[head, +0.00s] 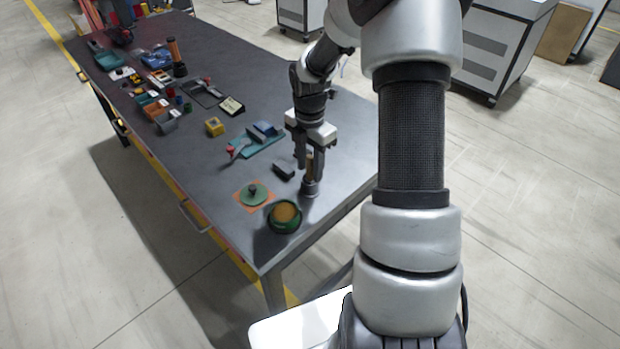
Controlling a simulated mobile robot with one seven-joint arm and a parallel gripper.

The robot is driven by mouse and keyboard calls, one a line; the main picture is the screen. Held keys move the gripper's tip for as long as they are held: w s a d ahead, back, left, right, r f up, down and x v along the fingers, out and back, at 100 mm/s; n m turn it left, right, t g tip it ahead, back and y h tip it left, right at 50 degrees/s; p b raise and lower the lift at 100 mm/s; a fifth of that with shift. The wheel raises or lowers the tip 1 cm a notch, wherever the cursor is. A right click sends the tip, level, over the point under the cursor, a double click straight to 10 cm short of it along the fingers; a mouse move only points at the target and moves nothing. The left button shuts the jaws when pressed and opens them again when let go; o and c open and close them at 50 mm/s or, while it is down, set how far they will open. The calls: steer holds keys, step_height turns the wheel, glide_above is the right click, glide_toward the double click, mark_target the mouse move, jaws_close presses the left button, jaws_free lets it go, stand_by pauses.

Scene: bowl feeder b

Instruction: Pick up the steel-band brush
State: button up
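A small upright object with a tan handle and a grey metallic lower part (311,188) stands on the table near its right front edge; it looks like the steel-band brush. My gripper (309,164) points down over it, with its fingers around the upper handle. The fingers hide part of the handle. At this size I cannot tell whether they touch it or stand apart from it.
A green round container with tan contents (285,216), a green disc on an orange square (254,194) and a dark block (284,169) are close by. A teal tray with a blue block (263,131) lies behind. Several small items crowd the far table (225,75).

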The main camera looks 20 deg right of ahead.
jaws_close()
steer(key=shift+r, duration=0.1)
step_height(320, 180, up, 10)
steer(key=shift+p, duration=0.5)
